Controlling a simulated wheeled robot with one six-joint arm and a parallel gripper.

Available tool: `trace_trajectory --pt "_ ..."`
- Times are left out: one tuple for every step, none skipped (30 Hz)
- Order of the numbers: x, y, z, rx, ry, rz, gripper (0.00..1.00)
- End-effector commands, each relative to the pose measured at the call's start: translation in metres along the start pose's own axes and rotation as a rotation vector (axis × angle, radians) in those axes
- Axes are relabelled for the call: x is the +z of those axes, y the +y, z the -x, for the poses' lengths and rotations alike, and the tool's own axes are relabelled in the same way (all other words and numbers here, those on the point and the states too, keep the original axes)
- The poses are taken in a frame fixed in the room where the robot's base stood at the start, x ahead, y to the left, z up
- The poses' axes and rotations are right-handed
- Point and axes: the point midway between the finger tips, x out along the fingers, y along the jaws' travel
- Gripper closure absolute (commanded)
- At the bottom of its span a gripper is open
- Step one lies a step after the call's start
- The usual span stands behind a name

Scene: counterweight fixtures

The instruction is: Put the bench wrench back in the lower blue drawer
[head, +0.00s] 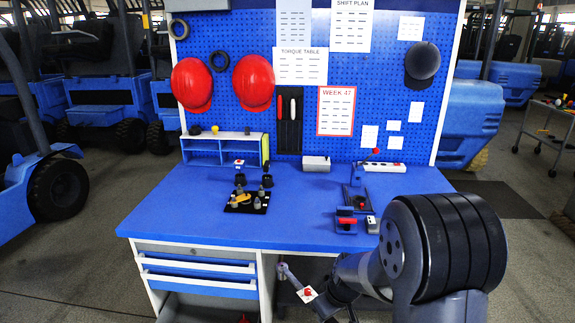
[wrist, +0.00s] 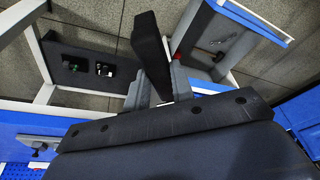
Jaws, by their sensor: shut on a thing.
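My gripper (head: 326,300) is low in front of the workbench, just right of the drawer cabinet. In the wrist view its grey fingers (wrist: 160,88) are shut on a dark bar (wrist: 150,42), which I take to be the bench wrench. In the head view a grey rod with a rounded end (head: 291,278) sticks up and left from the gripper, next to a white tag with a red mark (head: 308,293). The lower blue drawer (head: 200,286) is in the cabinet at bottom left. An open grey tray with a blue front edge (wrist: 255,20) shows in the wrist view, apart from the bar.
The blue benchtop (head: 290,215) holds a black tray with fittings (head: 246,203), a small fixture (head: 347,222) and a blue shelf unit (head: 215,150). A dark shelf with small items (wrist: 90,70) and white posts lies left in the wrist view.

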Motion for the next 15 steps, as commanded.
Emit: trace_trajectory --pt "0.007 0.005 -0.005 0.02 0.0 -0.067 1.0" --pt "0.011 0.008 -0.009 0.031 -0.001 -0.11 1.0" --pt "0.017 0.012 -0.012 0.046 -0.002 -0.163 1.0" --pt "0.02 0.015 -0.015 0.058 0.0 -0.203 1.0" --pt "0.024 0.017 -0.017 0.068 0.0 -0.239 1.0" --pt "0.029 0.019 -0.02 0.081 0.0 -0.284 1.0" --pt "0.032 0.021 -0.022 0.09 0.001 -0.317 1.0" --pt "0.034 0.023 -0.024 0.098 0.001 -0.346 1.0" --pt "0.038 0.025 -0.026 0.108 0.001 -0.381 1.0" --pt "0.04 0.026 -0.028 0.115 0.002 -0.407 1.0" --pt "0.043 0.027 -0.029 0.121 0.001 -0.428 1.0" --pt "0.045 0.028 -0.03 0.128 0.002 -0.454 1.0" --pt "0.047 0.029 -0.031 0.133 0.003 -0.472 1.0" --pt "0.048 0.03 -0.032 0.138 0.003 -0.486 1.0" --pt "0.05 0.031 -0.033 0.142 0.003 -0.504 1.0"
